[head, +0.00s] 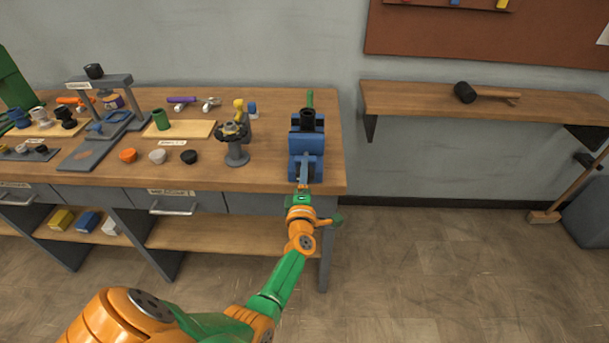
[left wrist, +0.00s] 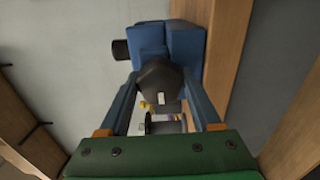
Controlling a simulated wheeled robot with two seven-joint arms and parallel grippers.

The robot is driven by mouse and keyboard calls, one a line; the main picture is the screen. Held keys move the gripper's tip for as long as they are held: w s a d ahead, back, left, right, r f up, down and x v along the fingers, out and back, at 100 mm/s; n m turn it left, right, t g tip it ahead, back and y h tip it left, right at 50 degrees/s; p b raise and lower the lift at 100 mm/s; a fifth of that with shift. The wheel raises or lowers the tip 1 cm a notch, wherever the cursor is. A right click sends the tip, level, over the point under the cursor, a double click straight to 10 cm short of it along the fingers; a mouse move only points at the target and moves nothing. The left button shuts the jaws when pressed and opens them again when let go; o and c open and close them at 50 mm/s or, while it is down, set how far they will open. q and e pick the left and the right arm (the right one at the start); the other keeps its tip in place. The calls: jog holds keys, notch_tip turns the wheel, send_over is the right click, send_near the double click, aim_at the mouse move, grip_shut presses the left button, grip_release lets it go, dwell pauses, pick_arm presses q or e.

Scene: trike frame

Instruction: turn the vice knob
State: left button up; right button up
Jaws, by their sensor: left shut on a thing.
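The blue vice (head: 306,142) stands at the right end of the workbench, with a black cylinder (head: 307,119) upright at its top. In the left wrist view the vice body (left wrist: 183,42) fills the upper middle. Its dark, faceted knob (left wrist: 160,82) faces the camera. My left gripper (head: 303,178) reaches the front of the vice from below. In the left wrist view its two blue-grey fingers (left wrist: 161,92) lie on either side of the knob and are shut on it. In the head view the gripper hides the knob. My right gripper is not in view.
The workbench (head: 270,182) holds a small grey stand (head: 237,150) left of the vice, and several caps, cups and tools further left. A wall shelf (head: 420,101) with a black-headed mallet (head: 465,92) is at the right.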

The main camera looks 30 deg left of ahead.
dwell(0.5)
pick_arm(q)
jog(key=o, duration=1.4)
jog(key=p+v, duration=0.1)
jog(key=v, duration=0.6)
jog(key=shift+s, duration=0.1)
